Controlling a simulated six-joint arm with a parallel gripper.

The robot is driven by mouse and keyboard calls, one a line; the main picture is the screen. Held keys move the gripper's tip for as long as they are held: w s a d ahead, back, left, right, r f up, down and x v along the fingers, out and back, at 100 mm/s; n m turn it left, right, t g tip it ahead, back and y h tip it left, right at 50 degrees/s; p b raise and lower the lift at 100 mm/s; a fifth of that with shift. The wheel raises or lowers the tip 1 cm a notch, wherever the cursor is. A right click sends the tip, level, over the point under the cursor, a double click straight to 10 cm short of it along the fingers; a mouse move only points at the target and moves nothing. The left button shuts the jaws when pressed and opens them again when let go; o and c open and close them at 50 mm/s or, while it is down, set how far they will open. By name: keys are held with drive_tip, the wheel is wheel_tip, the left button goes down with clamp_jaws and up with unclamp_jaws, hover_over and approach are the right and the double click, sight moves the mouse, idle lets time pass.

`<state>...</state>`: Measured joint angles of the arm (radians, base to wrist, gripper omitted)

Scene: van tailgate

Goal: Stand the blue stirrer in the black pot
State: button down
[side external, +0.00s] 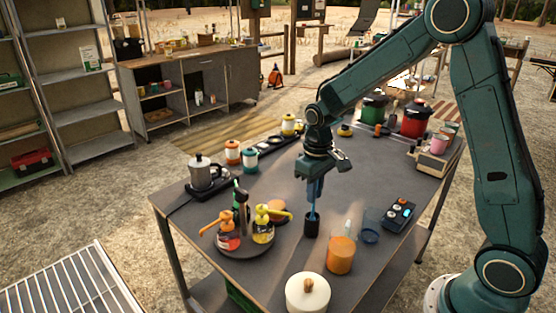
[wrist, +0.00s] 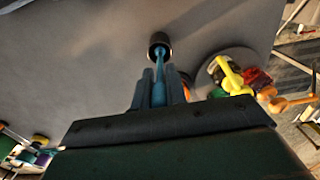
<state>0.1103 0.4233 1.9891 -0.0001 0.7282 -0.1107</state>
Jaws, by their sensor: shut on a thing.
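The black pot (side external: 311,228) stands upright on the dark table top, in the front middle of the side view. In the wrist view the pot (wrist: 160,41) is just beyond my fingertips. My gripper (side external: 314,192) points down above the pot and is shut on the blue stirrer (side external: 313,211). The stirrer (wrist: 158,74) runs out from between my fingers, and its lower end reaches the pot's mouth. The side view suggests that the tip is inside the pot, but how deep is hidden.
An orange jar (side external: 341,255) stands close to the right of the pot. A round tray (side external: 243,250) with pump bottles is on its left. A white lidded canister (side external: 307,294) is at the front edge.

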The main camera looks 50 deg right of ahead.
sight(313, 216)
drive_tip(key=shift+f, duration=2.15)
drive_tip(key=shift+f, duration=0.15)
drive_tip(key=c, duration=1.4)
unclamp_jaws()
wheel_tip(313, 216, up, 12)
drive_tip(key=shift+r, duration=0.2)
drive_tip(key=shift+s+r, duration=0.1)
